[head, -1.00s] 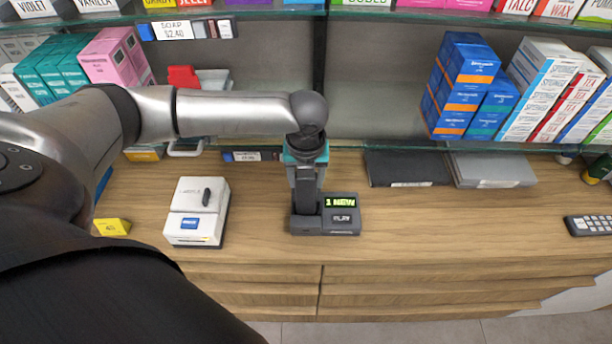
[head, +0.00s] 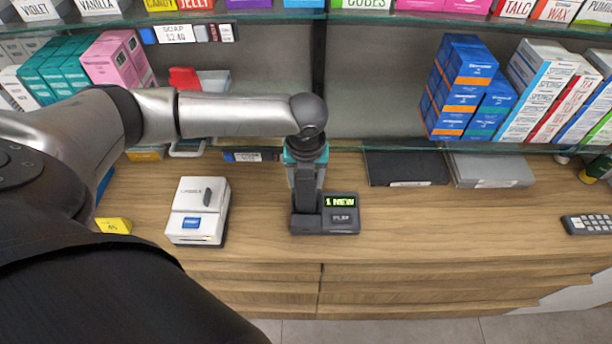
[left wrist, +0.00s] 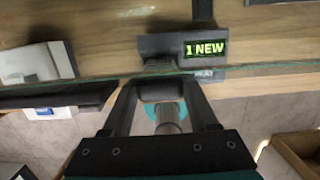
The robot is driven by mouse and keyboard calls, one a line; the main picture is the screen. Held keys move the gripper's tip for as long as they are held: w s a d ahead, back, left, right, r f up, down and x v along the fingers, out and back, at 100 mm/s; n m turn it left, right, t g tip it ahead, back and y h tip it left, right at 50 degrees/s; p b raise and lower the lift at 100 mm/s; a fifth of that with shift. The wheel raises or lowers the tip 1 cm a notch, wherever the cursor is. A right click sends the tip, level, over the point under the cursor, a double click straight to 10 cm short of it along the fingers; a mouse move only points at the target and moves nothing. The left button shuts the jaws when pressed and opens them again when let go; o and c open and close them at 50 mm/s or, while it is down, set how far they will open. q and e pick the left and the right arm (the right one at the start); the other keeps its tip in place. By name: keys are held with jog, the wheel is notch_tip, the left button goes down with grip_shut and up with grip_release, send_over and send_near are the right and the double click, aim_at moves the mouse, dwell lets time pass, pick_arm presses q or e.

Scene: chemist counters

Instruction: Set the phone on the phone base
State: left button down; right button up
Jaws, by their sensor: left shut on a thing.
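The phone base (head: 341,221) is a dark box with a lit green display on the counter. Its display reads "1 NEW", and the base also shows in the left wrist view (left wrist: 160,45). My left gripper (head: 306,187) points down over the base's left side. It is shut on the dark phone (head: 307,203), which is hard to tell from the dark fingers and base. The phone's lower end is at the base's left part; whether it touches cannot be told. In the left wrist view the fingers (left wrist: 162,92) stand either side of a dark piece. My right gripper is not in view.
A white box-shaped device (head: 197,212) stands left of the base. A yellow tag (head: 113,226) is further left. A dark flat case (head: 405,168) and a grey one (head: 489,170) lie behind right. A glass shelf edge (head: 450,147) runs behind.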

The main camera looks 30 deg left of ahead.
pick_arm(q)
jog(key=shift+f+b, duration=0.3)
jog(key=shift+f, duration=0.35)
jog(key=shift+c, duration=2.2)
grip_release()
jog(key=r+p, duration=0.4)
jog(key=p, duration=0.1)
jog(key=r+p, duration=0.2)
jog(key=shift+s+d, duration=0.25)
jog(key=shift+s, duration=0.15)
jog(key=shift+r, duration=0.2)
jog(key=shift+s+d+r, duration=0.1)
jog(key=shift+s+r, duration=0.05)
jog(key=shift+r, duration=1)
jog(key=shift+s+d+r, duration=0.1)
jog(key=shift+s+r, duration=0.05)
jog(key=shift+r, duration=1)
jog(key=shift+d, duration=0.1)
